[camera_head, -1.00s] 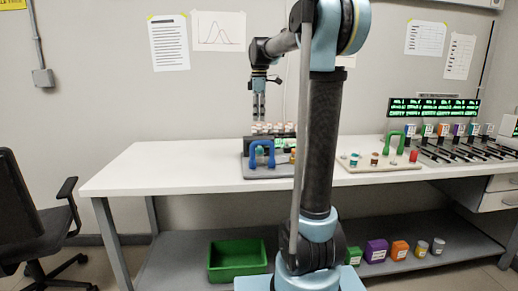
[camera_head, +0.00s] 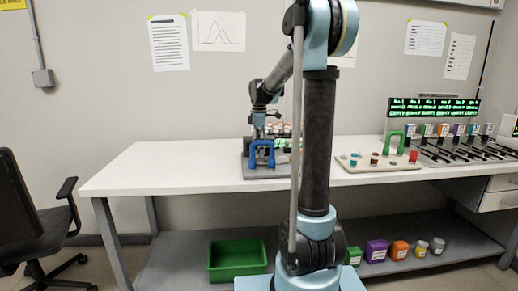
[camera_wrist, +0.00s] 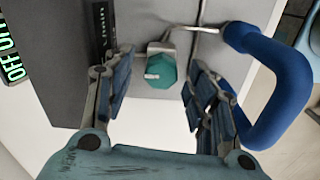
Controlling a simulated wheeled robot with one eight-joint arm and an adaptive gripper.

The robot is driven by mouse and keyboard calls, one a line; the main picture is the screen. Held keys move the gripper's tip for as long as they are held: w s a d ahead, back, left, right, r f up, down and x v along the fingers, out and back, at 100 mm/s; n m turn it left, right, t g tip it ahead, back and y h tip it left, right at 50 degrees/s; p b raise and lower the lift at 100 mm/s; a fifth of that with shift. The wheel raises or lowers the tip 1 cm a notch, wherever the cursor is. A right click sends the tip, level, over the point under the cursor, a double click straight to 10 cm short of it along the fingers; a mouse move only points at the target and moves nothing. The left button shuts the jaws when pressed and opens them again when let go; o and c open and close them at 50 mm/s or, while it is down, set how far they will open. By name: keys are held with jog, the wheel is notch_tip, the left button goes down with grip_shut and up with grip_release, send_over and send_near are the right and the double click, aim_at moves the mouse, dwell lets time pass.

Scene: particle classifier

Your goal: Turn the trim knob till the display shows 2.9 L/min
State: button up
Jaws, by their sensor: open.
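A teal faceted knob (camera_wrist: 161,72) with a small white label sits on a grey panel (camera_wrist: 150,105) in the wrist view. My gripper (camera_wrist: 160,66) is open, with one finger on each side of the knob and a gap on both sides. A dark display (camera_wrist: 14,68) with green "OFF" text is cut off at the left edge; no flow reading is legible. In the head view my gripper (camera_head: 258,134) is down at the device with the blue handle (camera_head: 262,154), and the knob is hidden.
The thick blue handle (camera_wrist: 285,95) stands close to my right finger in the wrist view. The table's left part is clear.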

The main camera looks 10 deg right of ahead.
jog(key=shift+f, duration=0.1)
jog(key=c, duration=1.1)
jog(key=shift+o, duration=0.2)
jog(key=shift+m, duration=0.3)
jog(key=m, duration=0.4)
jog(key=shift+w+m, duration=0.1)
jog(key=shift+m, duration=0.2)
jog(key=m, duration=0.4)
jog(key=shift+m, duration=0.3)
jog(key=m, duration=0.5)
jog(key=shift+d, duration=0.1)
jog(key=m, duration=0.4)
jog(key=shift+m, duration=0.3)
